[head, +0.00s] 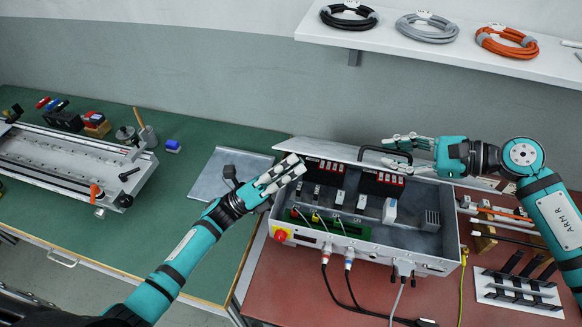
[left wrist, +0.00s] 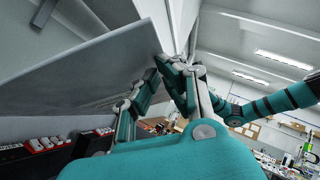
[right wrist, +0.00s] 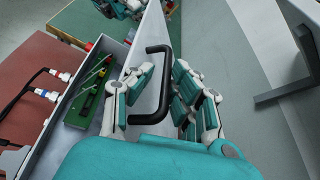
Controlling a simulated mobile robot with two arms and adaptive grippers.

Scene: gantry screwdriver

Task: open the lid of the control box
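The control box (head: 452,225) stands on the red-topped bench, its inside visible. Its grey lid (head: 333,150) is raised, seen nearly edge-on along the back of the box. It fills the upper left of the left wrist view (left wrist: 85,70). A black handle (head: 372,150) is on the lid. My right gripper (head: 398,150) is at the handle; in the right wrist view its fingers are apart on either side of the handle (right wrist: 150,88), with gaps visible. My left gripper (head: 290,170) is near the lid's left end, fingertips close together; contact and grip are unclear.
A shelf (head: 455,52) with coiled cables juts from the wall above and behind the box. A green bench (head: 150,215) with a fixture and small tools is at the left. A tool rack (head: 515,290) and cables lie right and in front of the box.

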